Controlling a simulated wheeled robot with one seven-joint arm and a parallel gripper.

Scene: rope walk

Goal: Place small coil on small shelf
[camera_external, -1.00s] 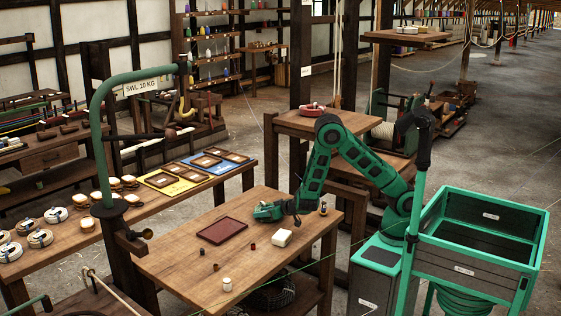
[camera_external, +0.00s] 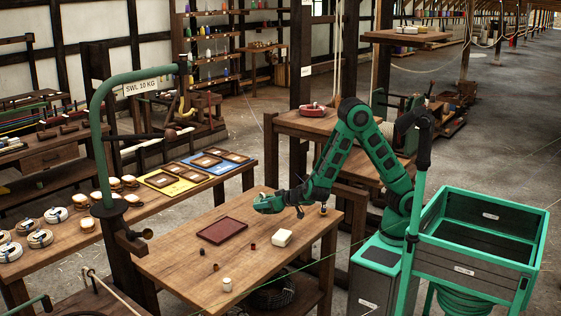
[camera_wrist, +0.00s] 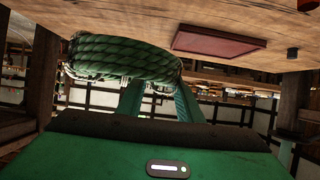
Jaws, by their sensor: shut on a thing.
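A small coil of green rope (camera_wrist: 122,58) is between the fingers of my gripper (camera_wrist: 155,90) in the wrist view. My gripper (camera_external: 268,203) is shut on it above the worktable, near the dark red tray (camera_external: 222,230); in the external view, coil and gripper are both green and hard to tell apart. A wooden shelf-like stand (camera_external: 290,122) bearing a red object is behind the table. A higher wooden board (camera_external: 405,38) is at the upper right. I cannot tell which of these is the small shelf.
On the worktable (camera_external: 180,262) are a cream block (camera_external: 282,238), a white jar (camera_external: 227,285), a dark bottle (camera_external: 323,209) and several small spools. A dark coil (camera_external: 272,294) lies beneath it. A green-framed cart (camera_external: 485,235) stands at the right.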

